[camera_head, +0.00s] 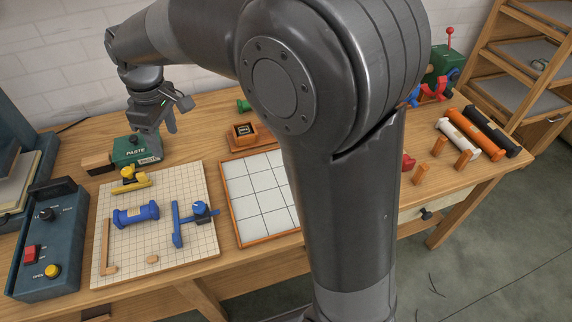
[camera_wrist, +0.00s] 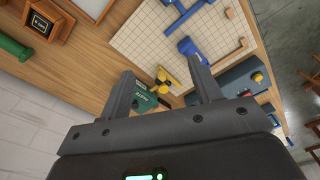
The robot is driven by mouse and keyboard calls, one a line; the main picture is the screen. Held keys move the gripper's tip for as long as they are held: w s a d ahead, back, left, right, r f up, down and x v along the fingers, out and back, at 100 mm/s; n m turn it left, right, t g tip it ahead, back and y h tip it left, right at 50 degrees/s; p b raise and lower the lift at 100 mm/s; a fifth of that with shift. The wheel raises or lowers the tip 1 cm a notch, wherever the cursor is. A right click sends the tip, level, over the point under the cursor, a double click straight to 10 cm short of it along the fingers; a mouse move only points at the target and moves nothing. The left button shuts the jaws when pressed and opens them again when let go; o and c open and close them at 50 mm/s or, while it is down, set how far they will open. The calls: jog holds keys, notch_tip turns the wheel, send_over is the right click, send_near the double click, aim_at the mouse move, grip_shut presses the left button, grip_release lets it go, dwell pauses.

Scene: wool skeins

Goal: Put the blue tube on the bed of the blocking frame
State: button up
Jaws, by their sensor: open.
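The blue tube (camera_head: 136,215) lies on its side on a pale gridded board (camera_head: 190,247) at the left of the table. It also shows in the wrist view (camera_wrist: 189,47), beyond my right-hand finger. A white panel (camera_head: 247,183) ruled in large squares, with an orange rim, lies just right of that board; it looks like the blocking frame, its visible bed bare. My arm hides its right part. My gripper (camera_head: 162,128) is open and empty, above the green paste box (camera_head: 137,150), behind and apart from the tube. The wrist view shows its two spread fingers (camera_wrist: 162,80).
A yellow clamp (camera_head: 130,179), a blue clamp (camera_head: 190,220) and a wooden L-shaped piece (camera_head: 106,250) are on the gridded board around the tube. A dark control box (camera_head: 50,240) stands left. Black, orange and white rolls (camera_head: 458,137) lie at the right.

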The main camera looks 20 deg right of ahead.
jog(key=s+d+r+m+t, duration=0.1)
jog(key=s+d+r+m, duration=0.25)
jog(key=d, duration=0.35)
jog(key=s+d+r+m+t, duration=0.2)
jog(key=s+d+m, duration=0.1)
jog(key=s+d, duration=0.3)
jog(key=s+d+f+m+t, duration=0.2)
jog(key=s+d+m, duration=0.4)
jog(key=s+d, duration=0.4)
jog(key=shift+s+d+f+h, duration=0.3)
jog(key=shift+s+h, duration=0.1)
jog(key=shift+s, duration=0.15)
